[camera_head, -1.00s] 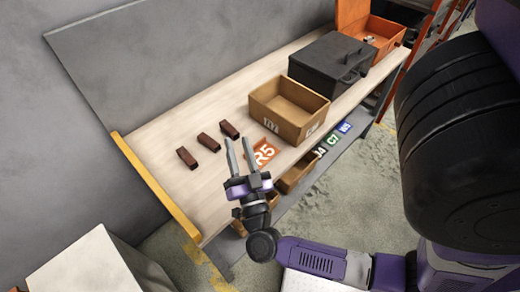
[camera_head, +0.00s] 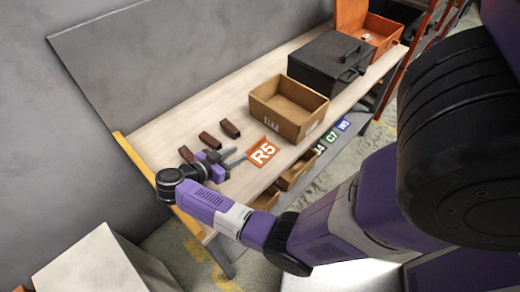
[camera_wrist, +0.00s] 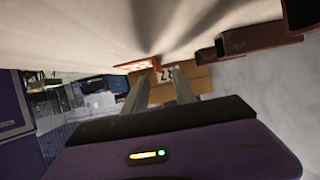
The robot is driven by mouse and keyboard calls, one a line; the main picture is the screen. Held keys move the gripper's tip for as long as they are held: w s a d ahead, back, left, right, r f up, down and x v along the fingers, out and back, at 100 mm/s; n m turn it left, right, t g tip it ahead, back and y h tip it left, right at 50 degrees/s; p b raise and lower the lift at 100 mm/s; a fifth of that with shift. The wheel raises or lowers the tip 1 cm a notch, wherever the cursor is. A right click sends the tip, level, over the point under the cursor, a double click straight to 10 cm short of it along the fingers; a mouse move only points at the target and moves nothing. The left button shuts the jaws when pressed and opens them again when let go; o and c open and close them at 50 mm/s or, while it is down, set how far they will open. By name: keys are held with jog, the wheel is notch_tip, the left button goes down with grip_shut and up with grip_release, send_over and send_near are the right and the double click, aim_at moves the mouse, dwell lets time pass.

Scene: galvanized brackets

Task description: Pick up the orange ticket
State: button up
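The orange ticket (camera_head: 263,151), marked R5 in white, lies on the wooden workbench beside the open cardboard box, near the bench's front edge. In the wrist view the orange ticket (camera_wrist: 138,64) shows ahead, beyond the fingertips. My gripper (camera_head: 236,157) is low over the bench to the left of the ticket, its fingers pointing toward it. The two fingers are apart with nothing between them; in the wrist view my gripper (camera_wrist: 158,88) also shows spread fingers. A small gap seems to separate the fingertips from the ticket.
Several brown metal pieces (camera_head: 210,141) lie behind my gripper. The cardboard box (camera_head: 289,108) stands just behind the ticket. A black case (camera_head: 329,65) and an orange bin (camera_head: 368,37) stand farther right. A yellow strip (camera_head: 150,170) edges the bench's left end.

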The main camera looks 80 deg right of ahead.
aim_at(248, 151)
jog(key=x, duration=0.2)
jog(key=p+x, duration=0.1)
jog(key=x, duration=0.1)
jog(key=shift+s+d+r, duration=0.1)
jog(key=shift+s+r, duration=0.1)
jog(key=shift+s, duration=0.2)
jog(key=shift+s+d+f, duration=0.25)
jog(key=shift+d, duration=0.25)
grip_shut()
